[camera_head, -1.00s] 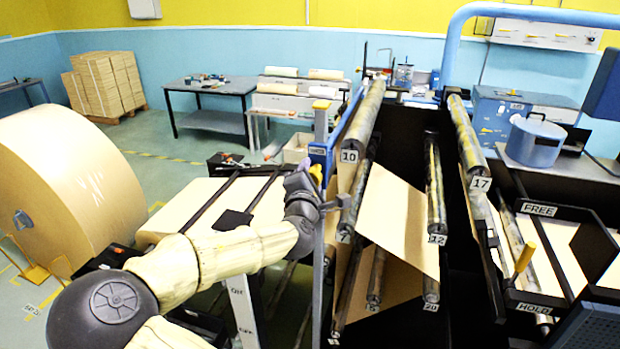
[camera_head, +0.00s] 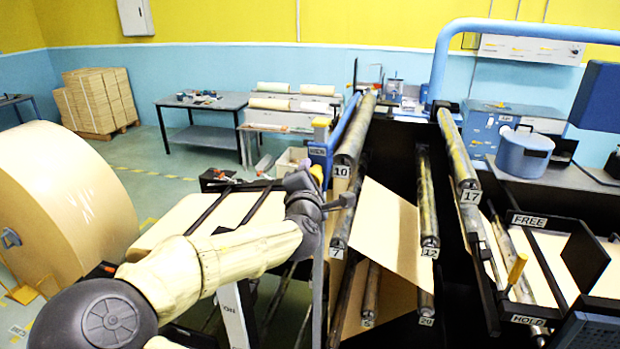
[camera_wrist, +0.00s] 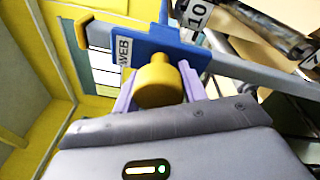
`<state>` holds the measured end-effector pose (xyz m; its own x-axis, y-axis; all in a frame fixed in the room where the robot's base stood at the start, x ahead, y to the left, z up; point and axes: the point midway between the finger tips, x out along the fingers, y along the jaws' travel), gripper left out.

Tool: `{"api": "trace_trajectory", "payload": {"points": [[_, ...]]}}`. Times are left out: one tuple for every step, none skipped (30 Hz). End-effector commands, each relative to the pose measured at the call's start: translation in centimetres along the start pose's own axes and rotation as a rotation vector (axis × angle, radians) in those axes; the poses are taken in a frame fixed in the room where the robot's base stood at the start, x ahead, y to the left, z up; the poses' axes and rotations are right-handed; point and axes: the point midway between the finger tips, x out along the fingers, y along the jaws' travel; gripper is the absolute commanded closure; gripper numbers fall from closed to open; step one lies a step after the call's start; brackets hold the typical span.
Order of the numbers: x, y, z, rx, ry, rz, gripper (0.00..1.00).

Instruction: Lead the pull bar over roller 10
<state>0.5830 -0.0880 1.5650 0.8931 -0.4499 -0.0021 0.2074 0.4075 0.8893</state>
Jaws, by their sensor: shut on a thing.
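My gripper (camera_wrist: 160,88) has its purple fingers shut on a yellow knob (camera_wrist: 158,78) in the wrist view. The knob sits on a blue end plate marked WEB (camera_wrist: 150,48), which looks like the end of the pull bar. In the head view my gripper (camera_head: 316,176) is at the near end of the blue bar (camera_head: 345,122). The bar runs away from me just left of and alongside roller 10 (camera_head: 358,130), with its near end slightly above the roller's number tag. Roller 10's tag shows in the wrist view (camera_wrist: 195,13). Contact between bar and roller cannot be told.
A grey upright with a yellow cap (camera_head: 321,122) stands close to the blue plate. Roller 7 (camera_head: 348,215), roller 12 (camera_head: 427,200) and roller 17 (camera_head: 456,150) lie nearby, with kraft paper (camera_head: 385,225) between. A big kraft roll (camera_head: 70,195) stands at left.

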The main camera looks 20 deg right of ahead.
Motion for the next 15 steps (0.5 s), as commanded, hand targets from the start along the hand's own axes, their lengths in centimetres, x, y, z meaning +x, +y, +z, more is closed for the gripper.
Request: {"api": "trace_trajectory", "payload": {"points": [[-0.1, 0.0, 0.3, 0.002, -0.002, 0.000, 0.94], [-0.1, -0.1, 0.4, 0.002, -0.002, 0.000, 0.94], [-0.1, -0.1, 0.7, 0.002, -0.002, -0.001, 0.94], [-0.1, -0.1, 0.9, 0.001, -0.002, -0.001, 0.94], [-0.2, -0.2, 1.1, 0.001, -0.002, 0.000, 0.94], [-0.2, -0.2, 1.4, 0.001, -0.002, 0.000, 0.94], [-0.3, -0.3, 1.6, 0.001, -0.002, 0.000, 0.94], [-0.3, -0.3, 1.8, 0.001, -0.002, 0.000, 0.94], [-0.3, -0.4, 2.1, 0.001, -0.002, -0.001, 0.94], [-0.4, -0.5, 2.3, 0.001, -0.002, -0.001, 0.94], [-0.4, -0.5, 2.5, 0.002, -0.002, -0.001, 0.94], [-0.5, -0.6, 2.8, 0.002, -0.001, 0.000, 0.94], [-0.5, -0.6, 3.0, 0.002, -0.002, 0.000, 0.94], [-0.5, -0.6, 3.2, 0.001, -0.001, 0.000, 0.94], [-0.6, -0.7, 3.5, 0.001, -0.001, 0.000, 0.94]]}}
